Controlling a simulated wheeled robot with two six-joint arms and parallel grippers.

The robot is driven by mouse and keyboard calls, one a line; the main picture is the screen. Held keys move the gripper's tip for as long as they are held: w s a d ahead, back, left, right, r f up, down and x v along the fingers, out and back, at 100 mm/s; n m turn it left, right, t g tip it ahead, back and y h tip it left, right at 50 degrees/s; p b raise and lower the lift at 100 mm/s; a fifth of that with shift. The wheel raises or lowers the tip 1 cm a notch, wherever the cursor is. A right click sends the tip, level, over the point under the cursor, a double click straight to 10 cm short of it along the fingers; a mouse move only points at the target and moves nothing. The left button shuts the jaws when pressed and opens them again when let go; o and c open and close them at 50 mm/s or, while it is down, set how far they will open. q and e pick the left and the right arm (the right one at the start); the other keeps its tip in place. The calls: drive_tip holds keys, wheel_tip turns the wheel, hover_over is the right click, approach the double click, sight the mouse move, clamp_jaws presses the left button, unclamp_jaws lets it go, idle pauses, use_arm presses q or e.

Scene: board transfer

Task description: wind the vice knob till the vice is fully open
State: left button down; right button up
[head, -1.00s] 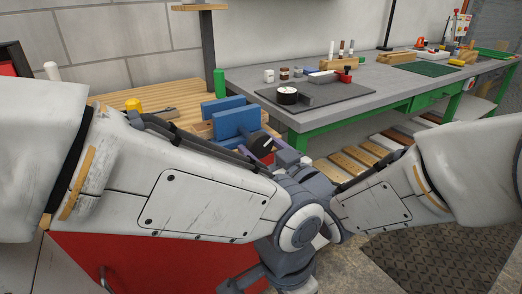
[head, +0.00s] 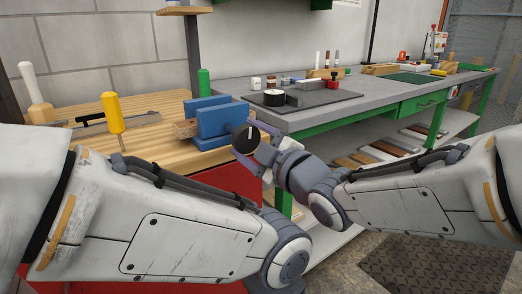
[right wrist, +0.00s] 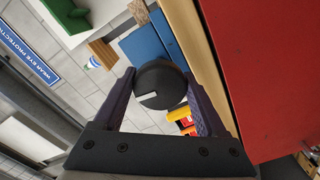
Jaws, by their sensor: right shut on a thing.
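The blue vice (head: 219,121) is at the right end of the wooden workbench. Its two blue jaws stand close together, with a narrow gap between them; I cannot tell the exact opening. Its round black knob (head: 244,139), with a white mark, faces me. My right gripper (head: 252,147) has its purple fingers on either side of the knob and is shut on it. In the right wrist view the knob (right wrist: 160,86) sits between the fingertips, and part of the blue vice (right wrist: 148,47) shows behind. My left gripper is out of view; only its arm shows.
A yellow-handled tool (head: 114,115) and a white-handled one (head: 36,88) stand on the wooden bench (head: 75,125). A wooden block (head: 185,129) is beside the vice. A green cylinder (head: 204,82) is behind it. The grey bench (head: 360,92) on the right holds several items.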

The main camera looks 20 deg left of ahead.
drive_tip(key=shift+s+f+n+b, duration=0.1)
drive_tip(key=shift+n+b, duration=0.4)
drive_tip(key=shift+n, duration=0.3)
drive_tip(key=o, duration=1.3)
drive_tip(key=p+v, duration=0.1)
drive_tip(key=v, duration=0.9)
drive_tip(key=shift+s+d+p, duration=0.2)
drive_tip(key=shift+p, duration=0.1)
